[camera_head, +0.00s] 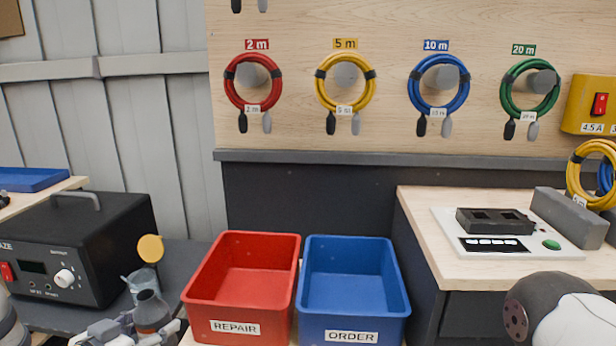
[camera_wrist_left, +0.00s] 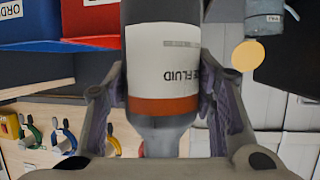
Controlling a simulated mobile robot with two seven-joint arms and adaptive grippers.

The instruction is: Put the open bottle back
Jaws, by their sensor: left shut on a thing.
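My left gripper (camera_head: 122,332) is at the bottom edge of the head view, left of the red bin. It is shut on a dark bottle (camera_head: 150,312), whose grey neck points up. In the left wrist view the gripper (camera_wrist_left: 163,85) has one finger on each side of the bottle (camera_wrist_left: 160,65). Its white label with an orange band reads "E FLUID", upside down in that view. I cannot tell whether a cap is on the neck. The bottle's base is hidden. My right gripper is out of view; only part of my right arm shows at lower right.
A black box (camera_head: 100,225) with a handle and knob stands left. The red REPAIR bin (camera_head: 235,328) and blue ORDER bin (camera_head: 352,322) are empty. Coiled cables hang on the board.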

